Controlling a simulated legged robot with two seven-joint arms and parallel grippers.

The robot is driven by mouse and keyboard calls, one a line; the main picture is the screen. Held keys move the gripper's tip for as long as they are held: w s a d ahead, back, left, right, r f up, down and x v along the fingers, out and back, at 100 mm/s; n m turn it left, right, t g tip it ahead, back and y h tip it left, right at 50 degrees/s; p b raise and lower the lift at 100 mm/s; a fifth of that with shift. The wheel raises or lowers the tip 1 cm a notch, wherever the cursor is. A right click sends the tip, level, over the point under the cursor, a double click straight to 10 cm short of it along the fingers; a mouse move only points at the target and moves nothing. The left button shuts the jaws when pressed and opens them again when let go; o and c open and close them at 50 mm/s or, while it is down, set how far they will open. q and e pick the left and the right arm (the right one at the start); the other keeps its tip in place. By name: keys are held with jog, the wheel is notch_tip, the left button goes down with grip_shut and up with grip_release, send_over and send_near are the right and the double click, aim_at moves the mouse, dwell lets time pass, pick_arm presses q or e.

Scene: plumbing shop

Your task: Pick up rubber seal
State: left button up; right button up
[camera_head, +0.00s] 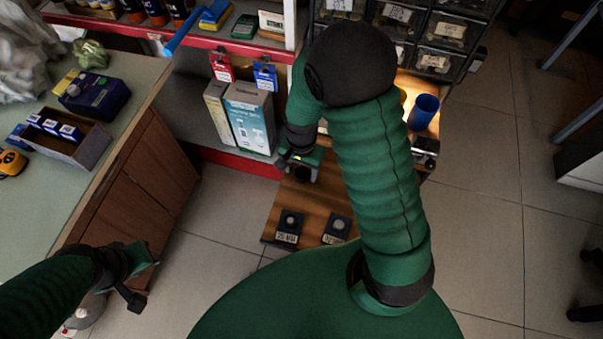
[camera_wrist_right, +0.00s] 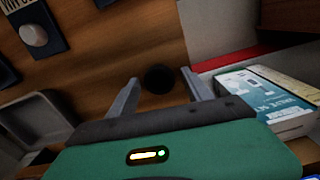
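The rubber seal, a small black round piece (camera_wrist_right: 158,79), lies on the brown wooden board (camera_wrist_right: 130,50) in the right wrist view. My right gripper (camera_wrist_right: 160,84) is open, with one finger on each side of the seal in the picture. I see a gap between the seal and both fingers. In the head view my right gripper (camera_head: 299,172) is over the wooden board (camera_head: 320,196), and a dark spot beneath it may be the seal. My left gripper (camera_head: 143,280) appears open and empty beside the wooden counter.
Two dark blocks with round pieces and labels, one labelled 20 MM (camera_head: 288,226) and another (camera_head: 337,228), stand at the board's near edge. Boxes (camera_head: 249,117) stand left of the right gripper. A blue cup (camera_head: 423,112) and drawer bins (camera_head: 440,35) are behind right. A counter (camera_head: 100,175) is left.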

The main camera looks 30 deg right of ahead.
jog(key=shift+d, duration=0.15)
jog(key=c, duration=1.1)
jog(key=shift+r, duration=0.1)
